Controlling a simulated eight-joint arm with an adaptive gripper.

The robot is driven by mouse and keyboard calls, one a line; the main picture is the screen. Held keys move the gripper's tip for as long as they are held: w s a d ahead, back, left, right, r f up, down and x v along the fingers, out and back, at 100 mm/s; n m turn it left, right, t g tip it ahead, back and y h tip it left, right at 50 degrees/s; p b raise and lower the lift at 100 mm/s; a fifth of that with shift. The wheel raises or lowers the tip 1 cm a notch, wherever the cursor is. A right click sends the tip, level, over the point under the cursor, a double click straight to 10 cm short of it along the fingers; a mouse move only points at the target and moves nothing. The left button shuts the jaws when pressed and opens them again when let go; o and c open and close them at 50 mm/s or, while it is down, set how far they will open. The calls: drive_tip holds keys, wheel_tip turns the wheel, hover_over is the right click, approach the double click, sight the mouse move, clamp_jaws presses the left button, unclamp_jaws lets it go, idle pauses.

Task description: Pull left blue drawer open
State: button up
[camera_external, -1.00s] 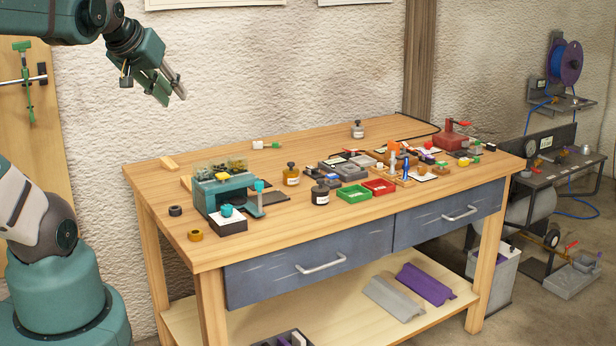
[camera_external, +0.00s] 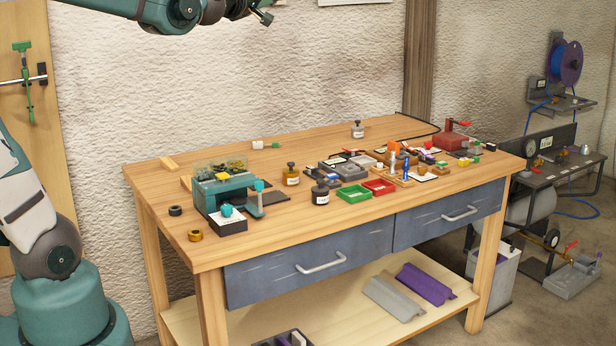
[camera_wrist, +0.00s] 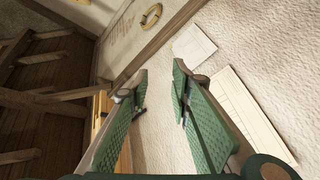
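The left blue drawer (camera_external: 290,272) is in the front of the wooden workbench (camera_external: 178,230), at its left side, and looks shut. Its silver bar handle (camera_external: 320,263) faces outward. A second blue drawer (camera_external: 425,222) with its own silver handle (camera_external: 459,214) is to the right and also looks shut. Neither drawer shows in the wrist view.
The bench top holds a teal device (camera_external: 222,190), dark bottles, a green tray (camera_external: 353,193), a red tray (camera_external: 379,187) and several small tools. A lower shelf holds grey and purple pieces (camera_external: 424,283). The space in front of the drawers looks clear.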

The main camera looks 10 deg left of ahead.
drive_tip(key=w+d+f+n+t+y+b, duration=0.2)
drive_tip(key=w+d+n+y+b, duration=0.15)
drive_tip(key=d+n+y, duration=0.6)
drive_tip(key=s+d+f+n+g+y+b, duration=0.1)
drive_tip(key=s+d+f+n+g+y, duration=0.25)
drive_tip(key=s+f, duration=0.4)
drive_tip(key=s+d+f+n+g+y+b, duration=0.1)
drive_tip(key=s+d+f+n+g+y, duration=0.25)
drive_tip(key=f, duration=0.75)
drive_tip(key=s+d+f+n+g+y+b, duration=0.1)
drive_tip(key=s+d+f+n+g, duration=0.2)
drive_tip(key=s+f+n, duration=0.45)
drive_tip(key=m, duration=0.2)
approach(329, 266)
drive_tip(key=w+a, duration=0.1)
drive_tip(key=a, duration=0.1)
drive_tip(key=shift+w+a+f+h, duration=0.1)
drive_tip(key=shift+w+f+h, duration=0.1)
drive_tip(key=shift+f+h, duration=0.05)
drive_tip(key=shift+w, duration=0.1)
drive_tip(key=shift+b+x, duration=0.9)
drive_tip(key=shift+x, duration=2.95)
drive_tip(key=shift+r, duration=0.15)
